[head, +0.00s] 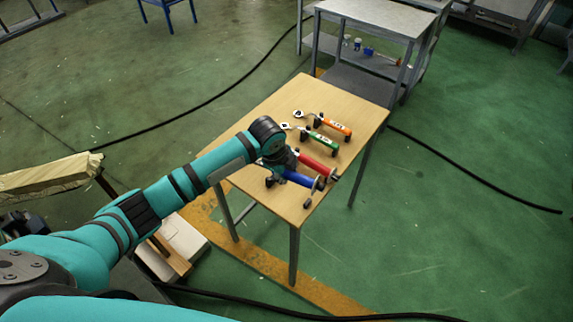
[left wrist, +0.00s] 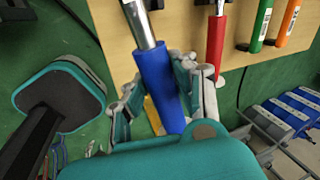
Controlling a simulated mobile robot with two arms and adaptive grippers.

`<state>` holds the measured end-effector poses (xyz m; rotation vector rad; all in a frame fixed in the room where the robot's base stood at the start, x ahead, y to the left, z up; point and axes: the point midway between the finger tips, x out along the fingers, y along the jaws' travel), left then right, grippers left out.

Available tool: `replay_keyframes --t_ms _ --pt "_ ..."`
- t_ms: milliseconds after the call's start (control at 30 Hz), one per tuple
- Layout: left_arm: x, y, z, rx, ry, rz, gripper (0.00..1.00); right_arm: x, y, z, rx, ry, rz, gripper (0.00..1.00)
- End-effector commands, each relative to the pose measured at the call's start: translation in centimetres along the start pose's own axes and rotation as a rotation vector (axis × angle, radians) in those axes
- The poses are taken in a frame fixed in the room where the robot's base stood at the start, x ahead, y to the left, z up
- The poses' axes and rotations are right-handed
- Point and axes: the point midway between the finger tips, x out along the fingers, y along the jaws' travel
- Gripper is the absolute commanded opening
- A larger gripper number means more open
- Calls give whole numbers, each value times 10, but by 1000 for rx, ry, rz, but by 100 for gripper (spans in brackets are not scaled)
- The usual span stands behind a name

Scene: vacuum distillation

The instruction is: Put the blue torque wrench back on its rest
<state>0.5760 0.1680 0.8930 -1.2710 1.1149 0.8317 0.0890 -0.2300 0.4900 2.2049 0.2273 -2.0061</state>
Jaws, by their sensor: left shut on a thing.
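The blue torque wrench (head: 299,179) is at the near end of the wooden table (head: 262,190). In the left wrist view its blue handle (left wrist: 158,84) lies between my fingers, with the steel shaft running up past the table edge. My left gripper (head: 287,171) is shut on this handle; its fingers (left wrist: 154,92) flank it in the left wrist view. Small dark supports show near the handle, but I cannot tell whether the wrench touches them. My arm hides the wrench's head in the head view. My right gripper is not in view.
A red wrench (head: 317,165) lies close beside the blue one. A green wrench (head: 322,142) and an orange wrench (head: 335,124) lie farther back on dark rests. A grey cart (head: 380,14) stands behind the table. Cables cross the green floor.

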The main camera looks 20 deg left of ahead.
Motion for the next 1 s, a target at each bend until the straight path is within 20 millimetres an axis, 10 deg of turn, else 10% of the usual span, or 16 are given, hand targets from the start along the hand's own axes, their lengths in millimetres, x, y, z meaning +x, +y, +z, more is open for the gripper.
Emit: replay_keyframes --t_ms 1000 --pt "10 -20 7 181 43 -9 0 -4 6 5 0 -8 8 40"
